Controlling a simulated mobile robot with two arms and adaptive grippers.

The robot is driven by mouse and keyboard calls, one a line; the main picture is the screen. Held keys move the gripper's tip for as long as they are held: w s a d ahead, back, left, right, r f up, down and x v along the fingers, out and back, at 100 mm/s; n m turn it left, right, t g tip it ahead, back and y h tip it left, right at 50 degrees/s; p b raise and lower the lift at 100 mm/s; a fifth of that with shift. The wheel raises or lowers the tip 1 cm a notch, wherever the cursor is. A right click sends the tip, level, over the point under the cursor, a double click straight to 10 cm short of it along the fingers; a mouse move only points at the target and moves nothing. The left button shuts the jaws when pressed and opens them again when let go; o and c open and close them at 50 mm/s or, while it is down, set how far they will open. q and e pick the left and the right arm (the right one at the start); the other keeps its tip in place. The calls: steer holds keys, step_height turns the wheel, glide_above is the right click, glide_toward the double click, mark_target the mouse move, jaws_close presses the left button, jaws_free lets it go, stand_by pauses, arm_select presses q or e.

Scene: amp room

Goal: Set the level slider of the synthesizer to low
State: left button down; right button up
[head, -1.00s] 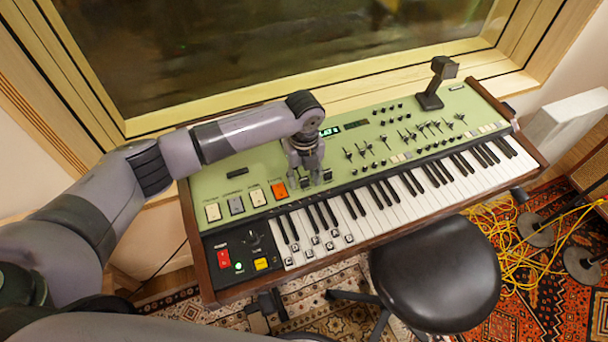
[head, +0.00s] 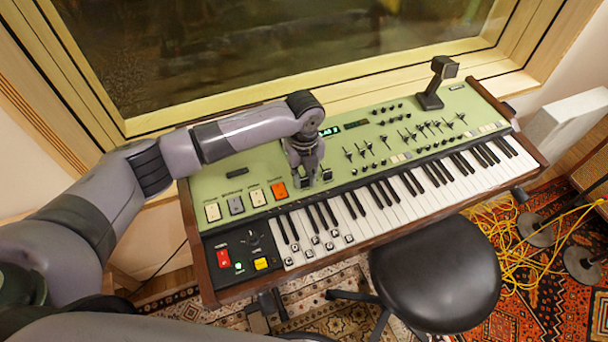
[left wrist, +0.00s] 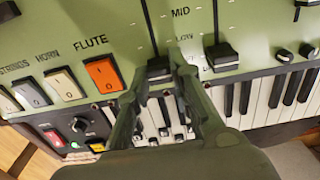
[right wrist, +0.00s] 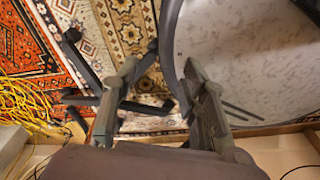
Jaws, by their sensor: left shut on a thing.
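The synthesizer (head: 232,173) has a green panel above its keys. My left gripper (head: 308,182) reaches down to the panel's front edge, just right of the orange switch. In the left wrist view, my left gripper (left wrist: 160,80) is shut on a dark slider cap (left wrist: 160,72), partly hidden between the fingers. This cap sits at the lower end of its slot, near the LOW label (left wrist: 185,38); the MID label (left wrist: 181,12) is farther up. A second slider cap (left wrist: 222,57) stands to its right. The level label is not readable. My right gripper (right wrist: 162,90) is open and empty.
The orange FLUTE switch (left wrist: 103,75) is close left of the left gripper. A small display (head: 329,131) is behind it. A black stool (head: 436,275) stands in front of the keys. Yellow cable (head: 515,250) lies on the rug at right.

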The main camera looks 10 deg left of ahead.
arm_select(q)
steer(key=shift+w+a, duration=0.35)
steer(key=shift+w, duration=0.2)
steer(key=shift+w+a, duration=0.35)
steer(key=shift+w, duration=0.2)
steer(key=c, duration=1.4)
jaws_free()
steer(key=shift+c, duration=0.2)
steer(key=shift+r, duration=0.15)
step_height(320, 180, up, 12)
